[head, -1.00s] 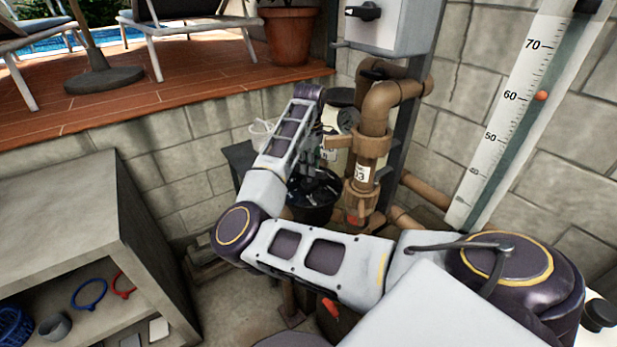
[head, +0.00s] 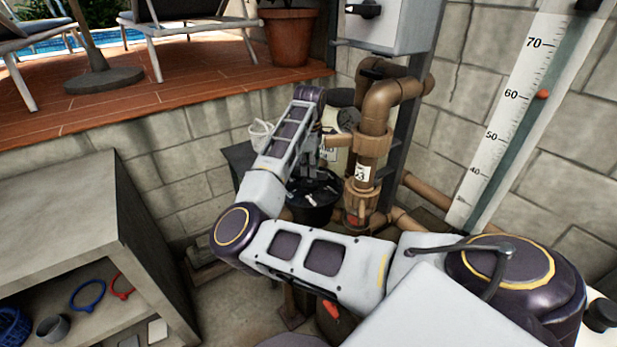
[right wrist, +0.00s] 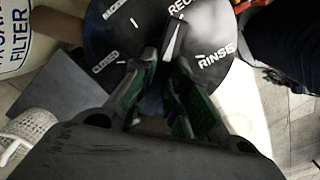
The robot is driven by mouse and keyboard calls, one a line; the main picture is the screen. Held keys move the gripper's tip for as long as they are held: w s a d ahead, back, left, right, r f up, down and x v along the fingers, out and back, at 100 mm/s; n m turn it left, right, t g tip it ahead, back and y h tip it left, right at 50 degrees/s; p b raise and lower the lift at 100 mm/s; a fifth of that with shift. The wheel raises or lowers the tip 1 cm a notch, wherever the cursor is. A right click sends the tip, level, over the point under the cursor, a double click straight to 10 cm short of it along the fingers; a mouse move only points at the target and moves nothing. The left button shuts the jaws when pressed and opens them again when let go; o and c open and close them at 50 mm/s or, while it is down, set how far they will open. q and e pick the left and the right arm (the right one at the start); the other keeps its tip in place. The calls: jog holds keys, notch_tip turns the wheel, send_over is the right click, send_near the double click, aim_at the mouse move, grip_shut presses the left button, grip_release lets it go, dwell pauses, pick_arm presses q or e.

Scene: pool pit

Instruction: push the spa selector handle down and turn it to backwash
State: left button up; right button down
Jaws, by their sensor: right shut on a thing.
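The spa selector valve (head: 318,212) is a dark round body low in the pit, beside the brown pipes. Its black dial (right wrist: 112,35) carries white labels, with RINSE at the right, a partly cut-off REC label at the top and a smaller blurred label at the left. My right gripper (right wrist: 160,75) reaches down over the dial and is shut on the selector handle (right wrist: 173,40). The handle's pale end sticks out past the fingertips, towards the REC label; the rest is hidden. In the head view my right gripper (head: 308,163) is partly hidden by its arm. My left gripper is not in view.
Brown pipes (head: 377,112) rise close to the right of the valve. A filter canister (head: 338,118) stands behind it and a white basket (head: 262,133) to its left. A grey shelf (head: 60,210) fills the left; a depth gauge (head: 510,100) leans at the right.

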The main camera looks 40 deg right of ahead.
jog(key=shift+f+n, duration=0.15)
jog(key=shift+n, duration=2.35)
jog(key=shift+n+b, duration=0.35)
jog(key=shift+n, duration=2.35)
jog(key=c, duration=1.3)
grip_release()
jog(key=shift+r, duration=0.2)
jog(key=shift+r+p, duration=1.45)
jog(key=shift+r, duration=1.95)
jog(key=shift+r, duration=0.1)
